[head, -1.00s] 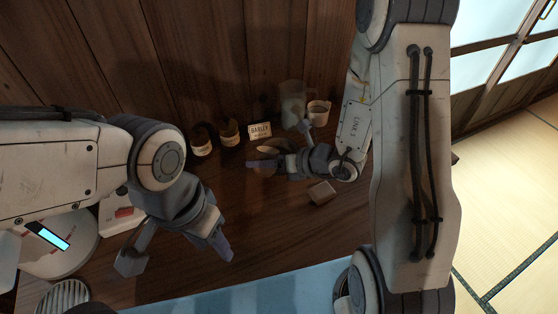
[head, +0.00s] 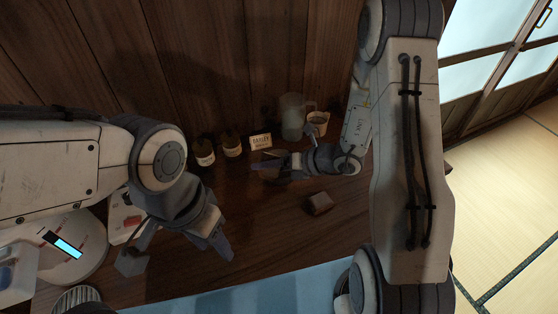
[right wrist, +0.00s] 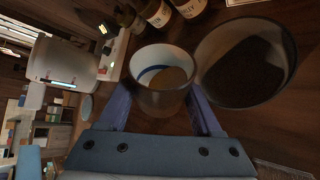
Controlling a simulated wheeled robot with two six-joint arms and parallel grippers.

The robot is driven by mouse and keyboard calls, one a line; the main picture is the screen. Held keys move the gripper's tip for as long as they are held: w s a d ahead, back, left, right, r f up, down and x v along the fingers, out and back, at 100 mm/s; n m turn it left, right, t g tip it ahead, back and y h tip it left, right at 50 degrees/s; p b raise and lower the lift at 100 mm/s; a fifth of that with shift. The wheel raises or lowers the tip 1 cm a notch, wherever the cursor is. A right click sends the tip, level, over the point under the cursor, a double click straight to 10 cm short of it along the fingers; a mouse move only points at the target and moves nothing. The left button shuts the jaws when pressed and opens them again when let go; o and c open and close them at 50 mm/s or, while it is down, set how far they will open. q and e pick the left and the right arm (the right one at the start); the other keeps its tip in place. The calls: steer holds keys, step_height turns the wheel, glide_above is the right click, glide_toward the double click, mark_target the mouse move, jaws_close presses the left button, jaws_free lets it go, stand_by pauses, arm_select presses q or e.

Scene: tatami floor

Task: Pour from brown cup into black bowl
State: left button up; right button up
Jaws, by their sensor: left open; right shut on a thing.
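My right gripper (right wrist: 160,108) is shut on a small cup (right wrist: 160,98), brownish outside and pale inside with a blue ring. The cup's open mouth faces the wrist camera, and a brownish area shows inside it. Right beside it in the right wrist view is a wider, dark round vessel (right wrist: 283,88), which looks like the black bowl; its inside is dark. In the head view my right gripper (head: 262,166) is low over the table, and the held cup and bowl are hard to make out in shadow. My left gripper (head: 180,252) is open and empty over the left of the table.
Behind the right gripper stand a clear pitcher (head: 292,117), a pale cup (head: 318,122), a small sign (head: 261,142) and two dark labelled jars (head: 204,153) (head: 232,146). A small brown block (head: 319,203) lies in front. A white device (head: 75,255) is at left.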

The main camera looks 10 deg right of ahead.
steer(key=shift+a+r, duration=0.1)
steer(key=shift+r, duration=0.15)
steer(key=shift+f, duration=0.2)
steer(key=shift+s+p, duration=0.1)
steer(key=shift+p, duration=0.2)
steer(key=shift+f, duration=0.1)
steer(key=shift+f+m+g+y+p, duration=0.2)
steer(key=shift+m+g+y+p, duration=0.2)
steer(key=shift+m+p, duration=0.1)
steer(key=shift+r+m+g+y+p, duration=0.3)
steer(key=shift+r+m+g+p, duration=0.15)
steer(key=shift+p, duration=0.6)
steer(key=shift+f+m+g+y, duration=0.25)
steer(key=shift+f+m+y, duration=0.2)
steer(key=shift+f+y, duration=0.1)
stand_by(0.5)
steer(key=shift+w+d+r+m+g+y+p, duration=0.2)
steer(key=shift+w+d+m+p, duration=0.15)
steer(key=shift+w+p, duration=0.15)
steer(key=shift+w+d+r+m+g+y+p, duration=0.1)
steer(key=shift+w+d+r+m+g+p, duration=0.15)
steer(key=shift+w+p, duration=0.2)
stand_by(0.5)
steer(key=shift+w+d+r+m+g+y+p, duration=0.15)
steer(key=shift+r+m+g+y+p, duration=0.1)
steer(key=shift+m+p, duration=0.25)
stand_by(0.8)
